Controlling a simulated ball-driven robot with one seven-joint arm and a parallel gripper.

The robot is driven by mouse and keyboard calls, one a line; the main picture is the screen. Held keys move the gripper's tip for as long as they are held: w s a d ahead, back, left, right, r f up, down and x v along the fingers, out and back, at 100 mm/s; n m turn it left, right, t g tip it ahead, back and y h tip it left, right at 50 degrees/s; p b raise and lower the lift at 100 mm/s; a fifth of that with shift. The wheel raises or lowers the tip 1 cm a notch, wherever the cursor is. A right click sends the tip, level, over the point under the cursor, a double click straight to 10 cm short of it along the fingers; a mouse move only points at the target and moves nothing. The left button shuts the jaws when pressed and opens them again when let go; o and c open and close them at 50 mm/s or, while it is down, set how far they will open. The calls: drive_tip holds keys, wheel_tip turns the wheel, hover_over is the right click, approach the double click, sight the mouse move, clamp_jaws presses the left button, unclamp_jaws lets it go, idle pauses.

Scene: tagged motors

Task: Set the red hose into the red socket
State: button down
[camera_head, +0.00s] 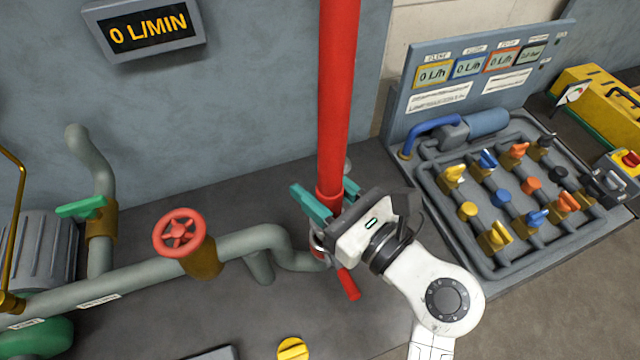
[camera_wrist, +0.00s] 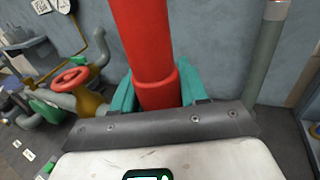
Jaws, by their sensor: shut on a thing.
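The red hose (camera_head: 338,90) is a thick upright tube with a wider collar at its lower end, running up out of the top of the head view. My gripper (camera_head: 328,196) has its teal fingers shut on the hose around that collar. The wrist view shows the hose (camera_wrist: 145,45) between the two teal fingers of my gripper (camera_wrist: 152,88). Just below sits a pipe fitting with a metal ring and a red lever (camera_head: 348,284), seemingly the red socket. My gripper hides most of it, so I cannot tell whether the hose end is inside it.
A grey-green pipe (camera_head: 130,280) with a red valve wheel (camera_head: 180,233) runs from the left to the fitting. A green-handled valve (camera_head: 82,207) stands farther left. A valve panel (camera_head: 510,200) with several coloured knobs stands at the right. A flow display (camera_head: 148,27) hangs on the wall.

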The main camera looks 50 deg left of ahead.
drive_tip(key=shift+f+b, duration=2.1)
drive_tip(key=shift+f, duration=0.25)
drive_tip(key=c, duration=0.5)
unclamp_jaws()
drive_tip(key=shift+f, duration=0.1)
drive_tip(key=d+b, duration=0.2)
drive_tip(key=d, duration=0.8)
drive_tip(key=shift+d, duration=0.4)
